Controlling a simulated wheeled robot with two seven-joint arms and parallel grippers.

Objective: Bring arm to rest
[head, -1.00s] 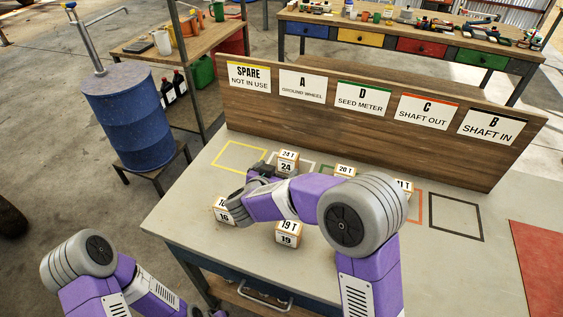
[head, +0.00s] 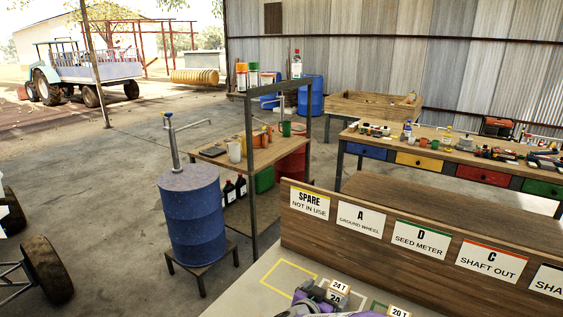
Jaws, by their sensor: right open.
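My right gripper (head: 308,296) shows at the bottom edge of the head view, over the grey worktop (head: 248,296). It is open, beside and to the left of a block labelled 24 T (head: 339,288); whether it touches the block is unclear. Part of my purple right arm shows along the bottom edge, and the rest is out of frame. A block labelled 20 T (head: 399,312) is cut off by the bottom edge. My left gripper is not in view.
A wooden board (head: 400,250) with the SPARE, A, D and C signs stands behind the worktop. A yellow outline (head: 278,264) marks an empty square. A blue barrel (head: 192,225) stands left, near a side table (head: 262,152). Open floor lies left.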

